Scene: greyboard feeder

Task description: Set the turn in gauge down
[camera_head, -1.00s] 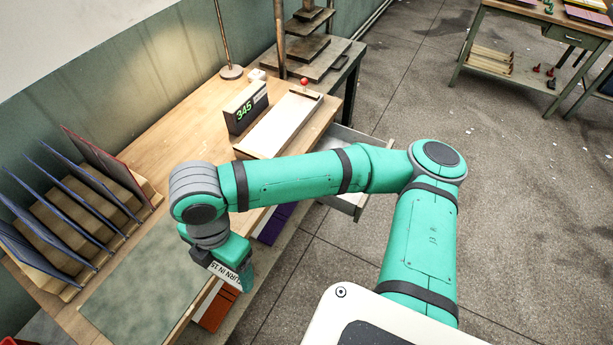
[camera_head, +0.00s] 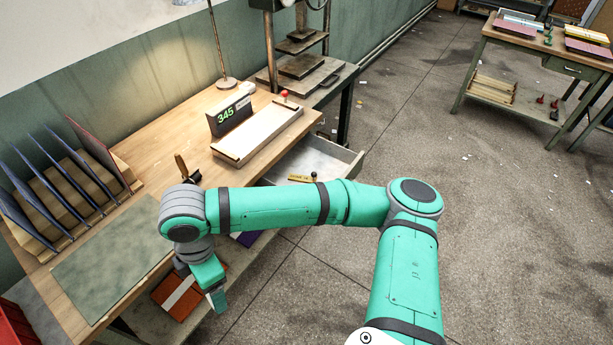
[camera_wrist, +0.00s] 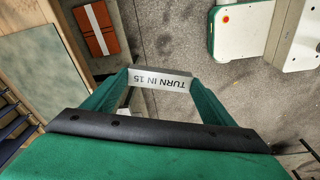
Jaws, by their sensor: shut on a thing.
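The turn in gauge (camera_wrist: 160,79), a pale bar lettered "TURN IN 15", shows upside down in the wrist view. My gripper (camera_wrist: 158,84) is shut on it, with one green finger at each end. In the head view my gripper (camera_head: 217,300) points down, off the front edge of the wooden bench (camera_head: 155,205). I cannot make out the gauge in the head view.
A green mat (camera_head: 110,260) and a rack of folders (camera_head: 70,185) are at the bench's left. An open drawer (camera_head: 345,160) holds a brass piece (camera_head: 302,178). A red bundle (camera_head: 180,293) lies lower.

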